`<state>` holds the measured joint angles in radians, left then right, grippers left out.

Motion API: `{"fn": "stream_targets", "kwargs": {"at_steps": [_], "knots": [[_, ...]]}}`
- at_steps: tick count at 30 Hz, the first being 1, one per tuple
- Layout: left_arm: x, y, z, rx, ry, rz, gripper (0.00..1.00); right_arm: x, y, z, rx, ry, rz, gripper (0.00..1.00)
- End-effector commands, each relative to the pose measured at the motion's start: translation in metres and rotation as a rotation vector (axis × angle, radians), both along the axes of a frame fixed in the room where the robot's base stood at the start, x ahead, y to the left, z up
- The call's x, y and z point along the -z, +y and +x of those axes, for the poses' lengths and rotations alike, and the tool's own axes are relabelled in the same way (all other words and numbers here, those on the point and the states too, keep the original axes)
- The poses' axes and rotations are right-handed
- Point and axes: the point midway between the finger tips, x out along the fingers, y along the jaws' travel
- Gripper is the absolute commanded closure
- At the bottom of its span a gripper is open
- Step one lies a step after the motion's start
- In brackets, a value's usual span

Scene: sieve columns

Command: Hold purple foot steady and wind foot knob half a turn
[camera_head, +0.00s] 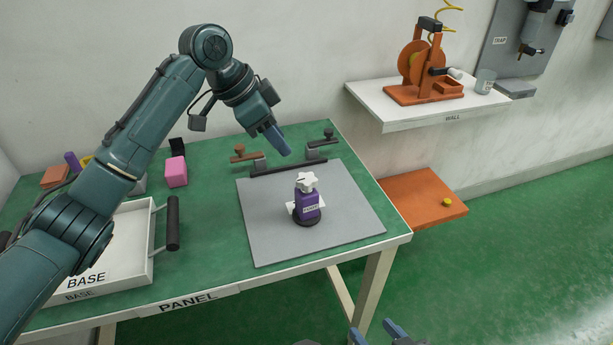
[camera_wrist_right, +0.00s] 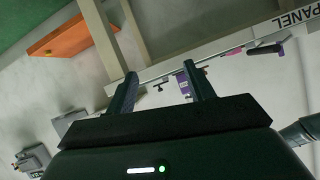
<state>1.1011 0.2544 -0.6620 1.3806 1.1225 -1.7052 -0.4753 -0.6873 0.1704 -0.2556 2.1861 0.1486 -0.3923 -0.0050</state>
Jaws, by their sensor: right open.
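The purple foot (camera_head: 308,206) stands upright on a grey mat (camera_head: 350,222) on the green table, on a dark round base. A white lobed knob (camera_head: 306,181) sits on its top. The foot also shows, small and far off, in the right wrist view (camera_wrist_right: 183,84). My left gripper (camera_head: 280,141) hangs above and behind the foot, apart from it; its fingers show edge-on, so its opening is unclear. My right gripper (camera_head: 374,334) is at the bottom edge of the head view, in front of the table. Its fingers (camera_wrist_right: 162,82) are apart and empty in the right wrist view.
A white tray (camera_head: 143,262) labelled BASE with a dark handle is at the table's left. A pink block (camera_head: 176,172) stands behind it. A dark rack (camera_head: 290,168) with small handles lies along the mat's back edge. An orange shelf (camera_head: 412,203) is right of the table.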

Motion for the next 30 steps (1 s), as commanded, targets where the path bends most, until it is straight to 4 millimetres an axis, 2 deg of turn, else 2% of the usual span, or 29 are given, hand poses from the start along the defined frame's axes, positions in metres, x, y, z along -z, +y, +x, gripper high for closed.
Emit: {"fn": "stream_targets", "kwargs": {"at_steps": [5, 10, 15, 22, 27, 30], "knots": [[0.000, 0.000, 0.000, -0.002, 0.001, 0.000, 0.64, -0.010, 0.017, 0.012, 0.036, 0.015, 0.213, 0.35], [0.001, 0.000, 0.000, -0.002, 0.000, -0.001, 0.64, -0.035, 0.045, 0.036, 0.112, 0.089, 0.688, 0.35], [0.001, 0.000, 0.000, -0.002, 0.000, -0.001, 0.64, -0.062, 0.063, 0.061, 0.200, 0.237, 1.217, 0.35], [0.001, 0.000, 0.000, -0.002, 0.000, -0.001, 0.64, -0.084, 0.071, 0.098, 0.346, 0.529, 1.880, 0.35], [0.001, 0.000, 0.000, -0.002, 0.000, -0.001, 0.64, -0.086, 0.070, 0.123, 0.487, 0.770, 2.285, 0.35], [0.001, 0.000, 0.000, -0.002, 0.000, -0.001, 0.64, -0.084, 0.069, 0.134, 0.567, 0.887, 2.457, 0.35]]}}
